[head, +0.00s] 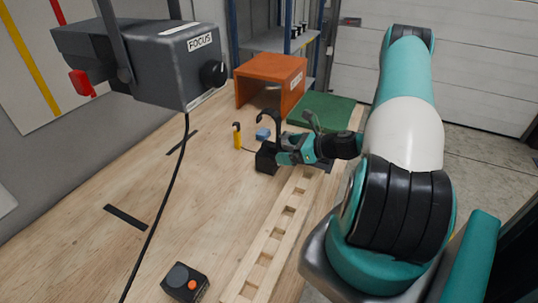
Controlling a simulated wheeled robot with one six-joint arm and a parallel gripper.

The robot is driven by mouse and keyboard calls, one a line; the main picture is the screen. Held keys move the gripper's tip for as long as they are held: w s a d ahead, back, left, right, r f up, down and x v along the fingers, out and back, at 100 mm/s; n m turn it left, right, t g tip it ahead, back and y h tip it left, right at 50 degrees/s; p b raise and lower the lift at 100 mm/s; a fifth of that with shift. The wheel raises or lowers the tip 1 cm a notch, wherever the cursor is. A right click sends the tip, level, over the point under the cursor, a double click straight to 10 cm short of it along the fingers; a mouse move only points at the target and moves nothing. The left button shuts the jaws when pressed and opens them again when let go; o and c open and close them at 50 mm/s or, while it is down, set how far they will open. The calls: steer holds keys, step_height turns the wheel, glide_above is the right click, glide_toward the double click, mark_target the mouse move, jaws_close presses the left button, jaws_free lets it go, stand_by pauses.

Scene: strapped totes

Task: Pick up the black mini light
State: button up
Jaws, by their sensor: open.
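My gripper (283,151) is low over the far part of the wooden bench, its teal body reaching in from the right. It is open. A dark block (266,159) shows at its left end, with a curved black piece (268,118) rising just behind. I cannot tell whether the block is the black mini light or part of my gripper, nor whether they touch. My wrist and arm hide part of the bench there.
A yellow tool (238,137) and a small blue item (263,134) are close by. An orange open-sided box (270,82) and green mat (318,109) lie behind. A slotted wooden rail (267,250), a hanging grey FOCUS unit (155,60) and a black button box (185,282) are nearer.

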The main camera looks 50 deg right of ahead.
mark_target(279, 149)
steer(key=p+x, duration=0.3)
steer(key=x, duration=0.2)
steer(key=shift+a+r, duration=0.2)
steer(key=shift+w+a+f, duration=0.1)
steer(key=shift+w+f, duration=0.2)
steer(key=shift+w, duration=0.1)
steer(key=c, duration=1.4)
steer(key=shift+r, duration=0.1)
steer(key=shift+c, duration=0.9)
